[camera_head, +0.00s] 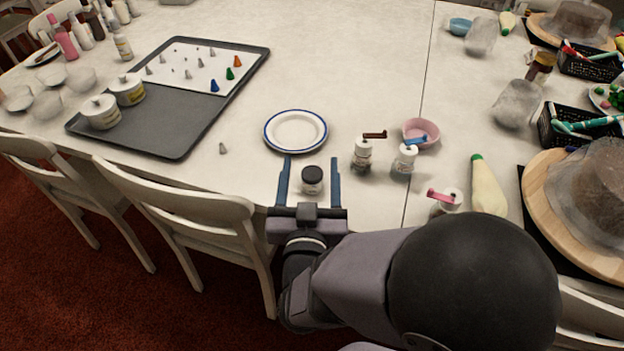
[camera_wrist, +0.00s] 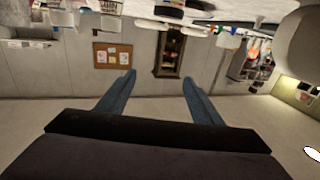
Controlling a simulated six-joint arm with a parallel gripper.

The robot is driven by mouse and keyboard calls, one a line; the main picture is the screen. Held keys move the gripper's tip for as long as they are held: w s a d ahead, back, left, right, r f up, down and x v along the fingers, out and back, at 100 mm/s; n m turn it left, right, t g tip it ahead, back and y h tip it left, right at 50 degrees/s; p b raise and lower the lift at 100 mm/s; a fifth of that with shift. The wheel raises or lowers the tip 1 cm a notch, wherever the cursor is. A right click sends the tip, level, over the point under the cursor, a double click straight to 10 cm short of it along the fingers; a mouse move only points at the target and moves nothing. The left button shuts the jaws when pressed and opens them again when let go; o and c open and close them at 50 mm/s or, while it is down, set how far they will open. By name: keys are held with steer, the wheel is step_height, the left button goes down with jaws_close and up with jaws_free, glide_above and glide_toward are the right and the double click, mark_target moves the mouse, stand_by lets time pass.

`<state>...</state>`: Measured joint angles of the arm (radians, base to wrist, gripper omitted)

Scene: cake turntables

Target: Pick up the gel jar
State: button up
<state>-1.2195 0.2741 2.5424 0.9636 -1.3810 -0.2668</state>
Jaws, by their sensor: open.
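The gel jar, a small clear jar with a black lid (camera_head: 312,174), stands upright near the front edge of the white table. My gripper (camera_head: 311,160) is open, with its two blue fingers extended forward. In the head view one finger shows on each side of the jar, with gaps between. A dark round shape at that view's top edge may be the jar's lid, but I cannot tell. The height of the fingers relative to the jar is unclear.
A blue-rimmed white plate (camera_head: 296,147) lies just behind the jar. To the right stand bottles with brown (camera_head: 362,157), blue (camera_head: 405,162) and pink (camera_head: 446,199) tops, a pink bowl (camera_head: 430,143) and a piping bag (camera_head: 486,190). A grey tray (camera_head: 165,135) lies left.

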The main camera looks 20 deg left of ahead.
glide_toward(311, 185)
steer(key=x, duration=0.4)
steer(key=shift+w, duration=0.35)
steer(key=shift+p+x, duration=0.6)
steer(key=shift+x, duration=3.05)
steer(key=shift+r, duration=0.1)
steer(key=c, duration=1.2)
